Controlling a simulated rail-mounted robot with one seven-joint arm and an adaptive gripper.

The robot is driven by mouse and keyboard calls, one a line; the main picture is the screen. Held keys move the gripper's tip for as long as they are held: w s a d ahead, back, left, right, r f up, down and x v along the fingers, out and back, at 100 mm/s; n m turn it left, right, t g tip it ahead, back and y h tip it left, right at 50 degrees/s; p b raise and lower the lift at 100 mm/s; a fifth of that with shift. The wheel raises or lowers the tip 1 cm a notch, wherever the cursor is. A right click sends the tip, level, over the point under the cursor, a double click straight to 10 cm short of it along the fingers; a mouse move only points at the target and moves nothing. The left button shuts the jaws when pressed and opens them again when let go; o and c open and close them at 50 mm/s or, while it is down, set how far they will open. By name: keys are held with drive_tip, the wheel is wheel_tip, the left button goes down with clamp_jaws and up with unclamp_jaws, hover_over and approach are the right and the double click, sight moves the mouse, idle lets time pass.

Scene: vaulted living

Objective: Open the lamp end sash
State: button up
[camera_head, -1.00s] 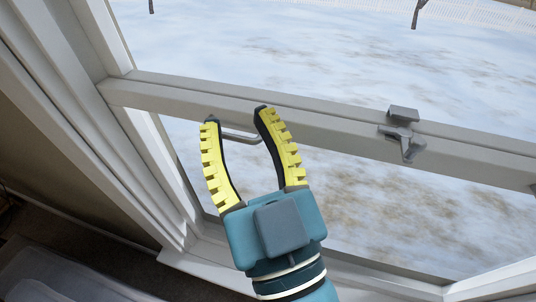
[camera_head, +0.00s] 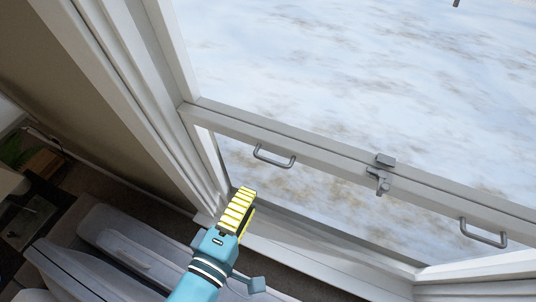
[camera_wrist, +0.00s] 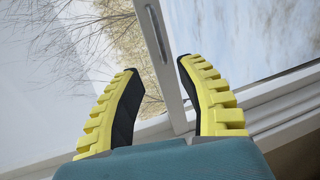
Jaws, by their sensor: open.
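The window sash's white rail (camera_head: 330,157) runs slantwise across the head view. It carries a left pull handle (camera_head: 274,158), a grey latch (camera_head: 379,178) near its middle, and a right pull handle (camera_head: 484,235). My gripper (camera_head: 243,192) is below and left of the left handle, apart from it, near the lower left of the window. In the wrist view my gripper (camera_wrist: 157,68) is open and empty. A white bar (camera_wrist: 168,75) with a grey handle (camera_wrist: 157,32) shows beyond and between the fingertips. Whether the latch is fastened cannot be told.
The window's left frame (camera_head: 130,85) and the sill (camera_head: 310,260) border the sash. A grey cushioned seat (camera_head: 120,245) lies below left. A plant (camera_head: 14,150) and a small dark table (camera_head: 28,220) stand at the far left.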

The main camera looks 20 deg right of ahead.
sight(270, 160)
drive_tip(key=p+x, duration=0.1)
drive_tip(key=x, duration=1.1)
drive_tip(key=shift+w+d, duration=0.1)
drive_tip(key=shift+w, duration=0.15)
drive_tip(key=shift+c, duration=0.2)
clamp_jaws()
